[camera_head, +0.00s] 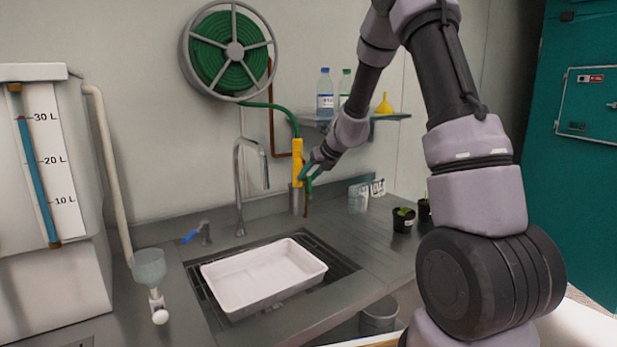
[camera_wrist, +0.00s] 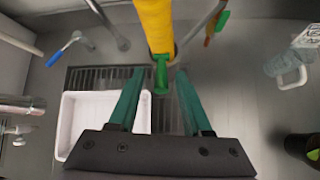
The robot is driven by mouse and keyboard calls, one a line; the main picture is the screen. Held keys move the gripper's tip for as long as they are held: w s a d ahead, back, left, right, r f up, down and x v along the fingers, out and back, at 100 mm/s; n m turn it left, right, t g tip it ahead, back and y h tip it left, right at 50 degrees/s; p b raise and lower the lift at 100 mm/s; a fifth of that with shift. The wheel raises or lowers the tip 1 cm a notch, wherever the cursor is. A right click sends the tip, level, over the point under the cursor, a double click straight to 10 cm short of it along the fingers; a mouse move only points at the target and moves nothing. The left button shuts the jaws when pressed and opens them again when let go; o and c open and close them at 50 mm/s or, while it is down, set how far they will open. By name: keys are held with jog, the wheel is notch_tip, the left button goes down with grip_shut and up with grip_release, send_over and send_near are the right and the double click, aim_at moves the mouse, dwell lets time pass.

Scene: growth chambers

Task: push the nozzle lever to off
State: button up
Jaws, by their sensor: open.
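The yellow nozzle (camera_head: 297,150) hangs on a green hose above the back of the counter, with its lower end at a grey holder (camera_head: 296,199). In the wrist view the yellow nozzle (camera_wrist: 155,25) comes in from the top. A short green lever (camera_wrist: 161,75) sticks out at its lower end. My gripper (camera_wrist: 160,71) is open, with one green finger on each side of the lever. I see gaps on both sides and cannot tell the depth. In the head view my gripper (camera_head: 306,172) is just right of the nozzle, partly hiding that area.
A white tray (camera_head: 265,297) sits over the sink grate. A curved tap (camera_head: 239,185) and a blue-handled valve (camera_head: 192,237) stand left of the nozzle. Clear jugs (camera_head: 358,197) and a potted seedling (camera_head: 403,220) stand to the right. A shelf (camera_head: 392,117) holds bottles and a funnel.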

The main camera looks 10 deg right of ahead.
jog(key=v, duration=1)
jog(key=shift+s, duration=0.15)
jog(key=shift+r, duration=0.1)
